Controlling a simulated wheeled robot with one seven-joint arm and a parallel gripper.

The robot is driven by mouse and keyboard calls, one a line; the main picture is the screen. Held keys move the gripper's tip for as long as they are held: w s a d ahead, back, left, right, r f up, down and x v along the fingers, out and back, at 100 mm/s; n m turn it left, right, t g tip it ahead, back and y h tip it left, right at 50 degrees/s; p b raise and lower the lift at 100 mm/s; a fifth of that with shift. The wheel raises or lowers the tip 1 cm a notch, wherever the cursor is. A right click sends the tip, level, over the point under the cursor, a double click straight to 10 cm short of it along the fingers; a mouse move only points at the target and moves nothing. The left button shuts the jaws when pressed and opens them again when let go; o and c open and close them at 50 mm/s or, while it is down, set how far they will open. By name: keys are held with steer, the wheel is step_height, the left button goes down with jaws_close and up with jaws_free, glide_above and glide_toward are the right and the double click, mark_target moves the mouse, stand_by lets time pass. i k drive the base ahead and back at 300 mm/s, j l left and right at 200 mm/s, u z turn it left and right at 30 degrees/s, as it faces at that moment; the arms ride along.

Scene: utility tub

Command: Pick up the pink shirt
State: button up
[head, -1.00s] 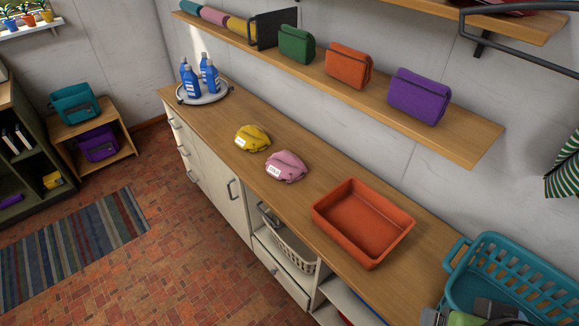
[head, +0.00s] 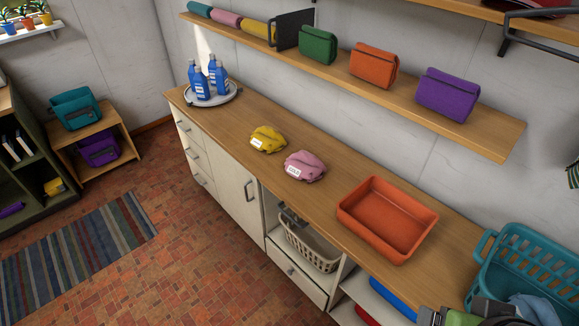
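The pink shirt (head: 308,164) is a folded, rounded bundle with a white label at its front left. It rests on the wooden counter, just right of a similar yellow bundle (head: 268,138) and left of the orange tray. A grey and green part of my arm (head: 462,317) shows at the bottom right edge, cut off by the frame. It is well apart from the pink shirt. My gripper's fingers cannot be made out there, and nothing touches the shirt.
The orange tray (head: 348,219) is empty on the counter (head: 224,118). A teal basket (head: 484,268) holding light blue cloth stands at the right. Blue bottles (head: 219,78) stand on a round tray at the far end. A shelf (head: 480,137) with folded bundles overhangs the back.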

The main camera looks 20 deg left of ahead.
mark_target(302, 165)
steer(key=j+z, duration=0.2)
steer(key=j, duration=1.9)
steer(key=i+j, duration=0.2)
steer(key=j, duration=0.15)
steer(key=i+j, duration=0.2)
steer(key=j, duration=0.15)
steer(key=i+j+z, duration=0.1)
steer(key=j, duration=0.25)
steer(key=i+j, duration=0.25)
steer(key=i+j+z, duration=0.15)
steer(key=i+j, duration=0.2)
steer(key=i, duration=0.15)
